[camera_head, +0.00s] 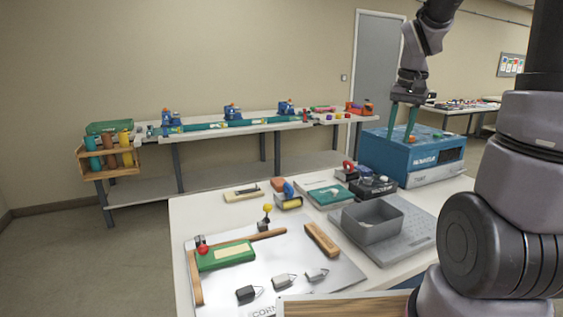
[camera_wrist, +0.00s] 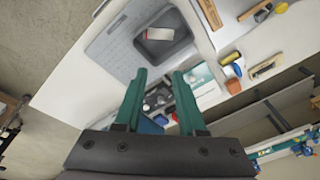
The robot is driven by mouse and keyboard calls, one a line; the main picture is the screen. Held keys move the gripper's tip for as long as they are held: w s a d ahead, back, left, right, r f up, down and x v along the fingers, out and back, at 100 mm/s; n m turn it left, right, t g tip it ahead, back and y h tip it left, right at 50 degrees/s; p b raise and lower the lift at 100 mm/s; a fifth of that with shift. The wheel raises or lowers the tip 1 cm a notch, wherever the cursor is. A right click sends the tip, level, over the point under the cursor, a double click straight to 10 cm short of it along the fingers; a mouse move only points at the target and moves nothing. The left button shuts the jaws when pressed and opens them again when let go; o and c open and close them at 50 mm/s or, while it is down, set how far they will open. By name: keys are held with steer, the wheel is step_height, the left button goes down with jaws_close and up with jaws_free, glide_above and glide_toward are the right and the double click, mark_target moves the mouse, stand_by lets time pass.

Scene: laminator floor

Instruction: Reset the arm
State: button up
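My arm is raised on the right side of the head view, bent over the blue laminator. My gripper (camera_head: 402,123) has two green fingers pointing down, in front of or above the blue machine (camera_head: 407,160). In the wrist view my gripper (camera_wrist: 160,76) shows its two fingers spread apart, with nothing between the tips. The worktable lies below and beyond them.
The near table (camera_head: 190,214) holds a grey bin (camera_head: 372,222) on a grey board, a white sheet with a green block (camera_head: 225,256), several small clips and a wooden bar (camera_head: 322,239). A long bench (camera_head: 210,141) with blue devices stands along the wall. Floor at left is clear.

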steer(key=s+a+r+t+y, duration=0.1)
steer(key=s+a+r+t, duration=0.1)
steer(key=s+r, duration=0.3)
steer(key=s+a+r+t, duration=0.3)
steer(key=s+a+r, duration=0.2)
steer(key=s, duration=0.5)
steer(key=shift+a+y, duration=0.2)
steer(key=shift+y, duration=0.2)
